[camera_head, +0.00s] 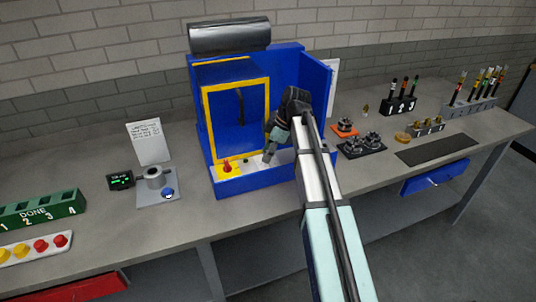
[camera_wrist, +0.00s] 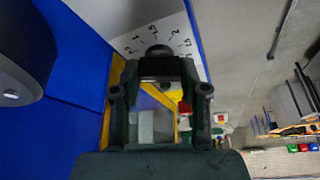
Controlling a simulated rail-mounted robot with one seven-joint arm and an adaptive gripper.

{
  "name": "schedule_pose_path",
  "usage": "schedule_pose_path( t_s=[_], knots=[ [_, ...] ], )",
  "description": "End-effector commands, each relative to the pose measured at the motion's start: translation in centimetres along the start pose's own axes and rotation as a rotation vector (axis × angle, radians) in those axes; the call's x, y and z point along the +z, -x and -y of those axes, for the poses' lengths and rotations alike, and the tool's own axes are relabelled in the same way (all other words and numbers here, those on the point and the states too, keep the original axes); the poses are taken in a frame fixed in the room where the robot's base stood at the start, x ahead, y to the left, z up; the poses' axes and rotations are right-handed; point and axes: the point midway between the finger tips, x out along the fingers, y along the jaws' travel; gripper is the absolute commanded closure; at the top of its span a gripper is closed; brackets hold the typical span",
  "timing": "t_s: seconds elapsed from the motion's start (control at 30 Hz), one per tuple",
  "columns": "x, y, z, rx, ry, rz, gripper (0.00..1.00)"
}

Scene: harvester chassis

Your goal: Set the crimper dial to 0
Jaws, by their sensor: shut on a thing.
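The blue crimper (camera_head: 285,178) with a yellow-framed opening stands on the bench. A white panel with dark numbers around a dark dial knob (camera_wrist: 159,49) shows at the top of the wrist view. My gripper (camera_head: 268,157) reaches down to the right part of the crimper's front panel. In the wrist view my gripper (camera_wrist: 160,68) is closed at the dial, its fingers covering most of the knob. The numbers are turned and small, and I cannot tell which one the dial points to. In the head view the dial is hidden behind my gripper.
A red button (camera_head: 227,166) sits at the left of the crimper's front panel. Blue side walls (camera_head: 313,80) rise close behind my gripper. A grey fixture (camera_head: 157,185) stands to the left. Dark trays (camera_head: 362,148) with parts lie to the right.

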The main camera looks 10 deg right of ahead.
Motion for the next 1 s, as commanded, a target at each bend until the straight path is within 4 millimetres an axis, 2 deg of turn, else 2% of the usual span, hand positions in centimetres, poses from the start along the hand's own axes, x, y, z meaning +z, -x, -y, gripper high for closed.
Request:
schedule_pose_path(
  t_s=[0.4, 1.0],
  knots=[
    [-0.01, -0.1, -0.18, -0.086, 0.21, 0.001, 0.91],
    [-0.01, -0.1, -0.05, -0.102, 0.245, 0.001, 0.91]
  ],
)
